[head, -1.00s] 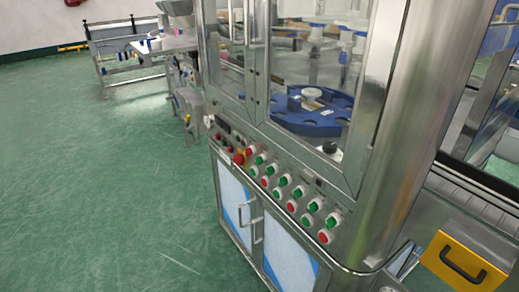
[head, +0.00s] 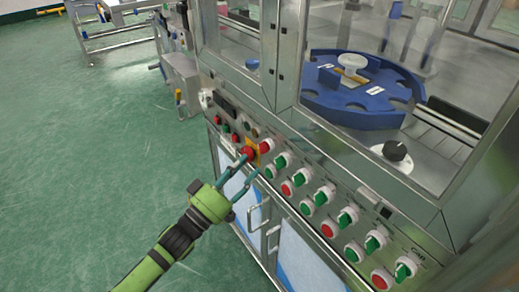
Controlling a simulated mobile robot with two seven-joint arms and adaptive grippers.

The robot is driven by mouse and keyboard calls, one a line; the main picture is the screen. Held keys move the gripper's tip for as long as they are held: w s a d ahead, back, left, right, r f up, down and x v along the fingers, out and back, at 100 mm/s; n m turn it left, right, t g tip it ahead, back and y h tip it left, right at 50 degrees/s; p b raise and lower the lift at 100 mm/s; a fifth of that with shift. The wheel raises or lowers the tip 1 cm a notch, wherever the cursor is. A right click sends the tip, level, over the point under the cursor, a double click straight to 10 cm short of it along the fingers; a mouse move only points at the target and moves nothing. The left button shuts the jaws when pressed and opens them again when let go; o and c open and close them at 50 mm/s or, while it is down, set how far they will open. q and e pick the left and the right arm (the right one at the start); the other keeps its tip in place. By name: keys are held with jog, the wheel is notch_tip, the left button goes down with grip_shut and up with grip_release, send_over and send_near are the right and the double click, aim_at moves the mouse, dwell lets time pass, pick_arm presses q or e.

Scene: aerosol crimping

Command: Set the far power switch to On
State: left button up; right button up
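The slanted control panel (head: 310,166) of the steel machine carries a red knob on a yellow plate (head: 253,154) near its far left end. My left gripper (head: 250,166) is at that knob, with its two teal fingers apart and pointing at it. One fingertip overlaps the knob in the picture; I cannot tell whether it touches. A row of green-handled switches (head: 325,192) runs toward the near right end. The labels are too small to read, so I cannot tell which one is the far power switch or its setting. My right gripper is out of view.
Red and green push buttons (head: 328,229) line the panel below the switches. Cabinet door handles (head: 257,214) stick out under the panel. Glass doors rise above it, with a blue turntable (head: 360,100) behind.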

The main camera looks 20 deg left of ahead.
aim_at(260, 150)
pick_arm(q)
jog(key=x, duration=0.4)
jog(key=shift+d, duration=0.1)
jog(key=shift+w+d+r, duration=0.1)
jog(key=shift+w+d, duration=0.1)
jog(key=shift+w, duration=0.25)
jog(key=c, duration=0.7)
grip_shut()
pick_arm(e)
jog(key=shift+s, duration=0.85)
